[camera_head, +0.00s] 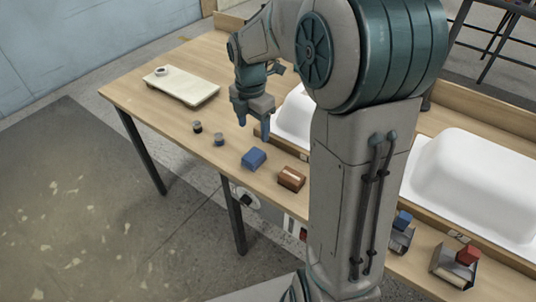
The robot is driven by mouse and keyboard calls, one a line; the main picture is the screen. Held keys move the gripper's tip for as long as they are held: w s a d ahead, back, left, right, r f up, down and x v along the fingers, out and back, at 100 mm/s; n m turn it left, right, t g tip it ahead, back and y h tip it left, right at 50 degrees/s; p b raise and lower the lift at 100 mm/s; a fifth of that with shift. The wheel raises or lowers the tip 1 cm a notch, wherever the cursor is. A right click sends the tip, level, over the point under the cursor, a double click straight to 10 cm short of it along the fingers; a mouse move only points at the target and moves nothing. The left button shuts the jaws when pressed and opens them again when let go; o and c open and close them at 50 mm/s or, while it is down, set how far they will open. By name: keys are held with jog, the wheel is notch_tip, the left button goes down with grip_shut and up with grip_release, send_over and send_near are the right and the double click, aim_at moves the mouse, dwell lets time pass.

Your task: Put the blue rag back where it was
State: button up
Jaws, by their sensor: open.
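A blue folded piece (253,159), which looks like the rag, lies on the wooden table (180,135) near its front edge. A smaller blue piece (403,220) rests on a grey holder (399,240) at the lower right; I cannot tell for sure which blue piece is the rag. My gripper (254,124) points down with its blue fingertips apart and nothing visible between them. In the picture it is just above the larger blue piece, apart from it. Its height over the table is hard to judge.
A brown block (291,178) lies right of the blue piece; two small dark round items (218,139) lie left. A pale board (181,87) is at the far left. White tub shells (470,185) stand behind. A red block (467,256) sits on another holder. My arm hides the middle.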

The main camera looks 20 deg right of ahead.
jog(key=s+r+m+t, duration=0.2)
jog(key=s+m, duration=1.7)
jog(key=m, duration=0.4)
jog(key=shift+s+m, duration=0.2)
jog(key=shift+m, duration=0.2)
jog(key=shift+r, duration=0.1)
